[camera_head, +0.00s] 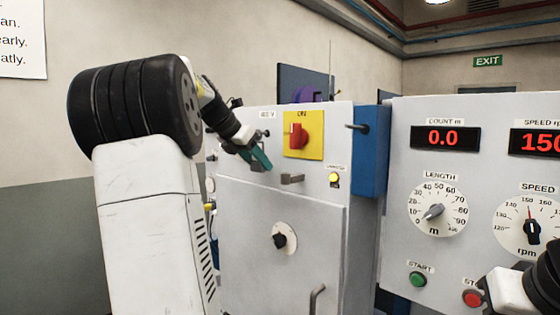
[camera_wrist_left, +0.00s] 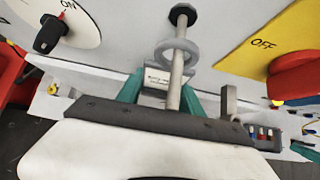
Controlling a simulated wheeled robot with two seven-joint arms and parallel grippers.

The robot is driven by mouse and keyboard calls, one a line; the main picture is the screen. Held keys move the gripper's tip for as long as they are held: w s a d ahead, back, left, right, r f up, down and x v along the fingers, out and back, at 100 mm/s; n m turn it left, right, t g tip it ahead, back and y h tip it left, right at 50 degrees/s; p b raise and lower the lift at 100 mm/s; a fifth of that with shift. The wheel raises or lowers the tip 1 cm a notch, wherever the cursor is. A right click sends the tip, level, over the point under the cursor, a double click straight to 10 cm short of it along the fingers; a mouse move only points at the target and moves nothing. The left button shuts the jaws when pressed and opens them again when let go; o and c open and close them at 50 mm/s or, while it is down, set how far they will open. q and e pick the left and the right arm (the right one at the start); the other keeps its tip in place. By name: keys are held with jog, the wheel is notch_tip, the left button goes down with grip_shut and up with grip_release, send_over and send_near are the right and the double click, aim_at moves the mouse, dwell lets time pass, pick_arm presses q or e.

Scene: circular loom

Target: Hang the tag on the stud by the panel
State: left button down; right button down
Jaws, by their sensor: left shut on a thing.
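My left gripper (camera_head: 257,158), with teal fingers, is by the upper left of the grey cabinet front. In the left wrist view, its fingers (camera_wrist_left: 160,97) are shut on the tag. A pale plate with small print, which looks like the tag (camera_wrist_left: 154,78), shows between them. A grey ring (camera_wrist_left: 180,53) appears around the light metal stud (camera_wrist_left: 178,73); whether the stud truly passes through it is hard to tell. The stud has a dark round end (camera_wrist_left: 183,15) near the panel. In the head view the tag is too small to make out. My right gripper is out of view.
A yellow plate with a red switch (camera_head: 298,136) is just right of the gripper. A small metal latch (camera_head: 291,178) sticks out below. A blue box (camera_head: 371,153) with a dark peg juts out farther right. A display panel (camera_head: 470,108) stands beyond it.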

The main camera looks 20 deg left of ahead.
pick_arm(q)
jog(key=shift+s+r, duration=0.1)
jog(key=shift+s, duration=0.15)
jog(key=shift+s+a+r, duration=0.15)
jog(key=shift+s, duration=0.1)
jog(key=shift+s, duration=0.1)
jog(key=shift+s+a+r, duration=0.1)
jog(key=shift+s+a, duration=0.25)
jog(key=shift+s, duration=0.4)
jog(key=shift+s+a+r, duration=0.1)
jog(key=shift+s+a, duration=0.2)
jog(key=shift+s, duration=0.45)
jog(key=shift+s+a+r, duration=0.1)
jog(key=shift+s+a, duration=0.25)
jog(key=shift+s, duration=0.4)
